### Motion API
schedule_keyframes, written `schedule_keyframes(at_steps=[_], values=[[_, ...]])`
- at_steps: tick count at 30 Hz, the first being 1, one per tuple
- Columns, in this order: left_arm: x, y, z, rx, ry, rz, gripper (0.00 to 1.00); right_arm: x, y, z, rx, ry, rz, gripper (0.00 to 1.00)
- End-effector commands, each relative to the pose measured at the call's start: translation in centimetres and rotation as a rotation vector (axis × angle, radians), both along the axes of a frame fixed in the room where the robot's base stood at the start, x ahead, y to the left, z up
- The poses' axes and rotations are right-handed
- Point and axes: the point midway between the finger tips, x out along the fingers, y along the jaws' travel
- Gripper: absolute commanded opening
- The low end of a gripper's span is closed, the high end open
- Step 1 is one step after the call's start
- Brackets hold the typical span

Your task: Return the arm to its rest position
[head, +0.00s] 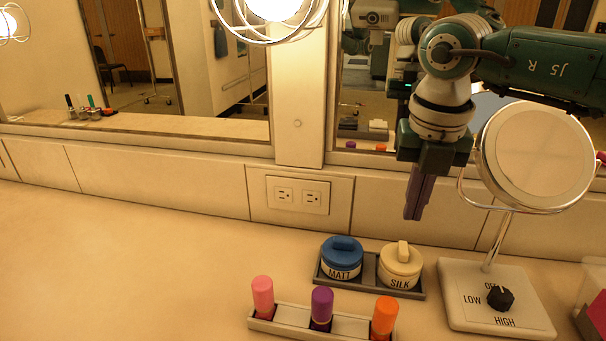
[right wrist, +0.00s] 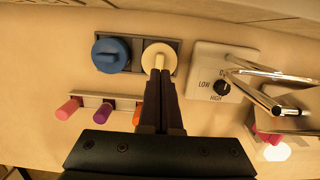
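My right arm comes in from the right in the head view. My right gripper (head: 418,205) points down above the counter, behind and above the cream SILK jar (head: 400,266). In the right wrist view its two dark fingers (right wrist: 161,85) lie close together with nothing visible between them. The SILK jar's lid (right wrist: 158,52) shows just beyond the fingertips, and the gripper looks apart from it. My left gripper is not in view.
A blue MATT jar (head: 342,258) shares the grey tray (head: 372,284). A rack (head: 292,314) holds pink, purple and orange tubes. A round mirror (head: 540,150) stands on a white dial base (head: 470,310), close right of my arm. The counter's left is clear.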

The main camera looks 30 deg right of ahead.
Motion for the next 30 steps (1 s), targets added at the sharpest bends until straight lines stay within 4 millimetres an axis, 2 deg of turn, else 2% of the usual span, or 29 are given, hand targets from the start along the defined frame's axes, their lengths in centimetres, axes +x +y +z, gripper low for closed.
schedule_keyframes(at_steps=[1, 6, 20, 23, 26, 29, 30], values=[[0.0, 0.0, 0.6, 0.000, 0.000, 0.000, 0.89, 0.0, 0.0, 0.7, 0.000, 0.000, 0.000, 0.00], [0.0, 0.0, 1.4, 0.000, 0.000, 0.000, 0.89, 0.0, 0.0, 1.6, 0.000, 0.000, 0.001, 0.00], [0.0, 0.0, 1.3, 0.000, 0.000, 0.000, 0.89, 0.0, 0.0, 1.5, 0.000, 0.000, 0.000, 0.00], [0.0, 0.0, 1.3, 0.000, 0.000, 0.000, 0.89, 0.2, 0.8, 1.3, 0.024, -0.011, 0.016, 0.00], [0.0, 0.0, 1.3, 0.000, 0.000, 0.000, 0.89, 0.8, 4.2, 0.6, 0.132, -0.061, 0.080, 0.00], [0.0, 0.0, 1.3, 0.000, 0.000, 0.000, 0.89, 1.6, 10.8, 0.5, 0.344, -0.167, 0.174, 0.00], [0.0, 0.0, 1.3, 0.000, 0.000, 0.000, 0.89, 1.8, 14.0, 1.0, 0.454, -0.225, 0.209, 0.00]])
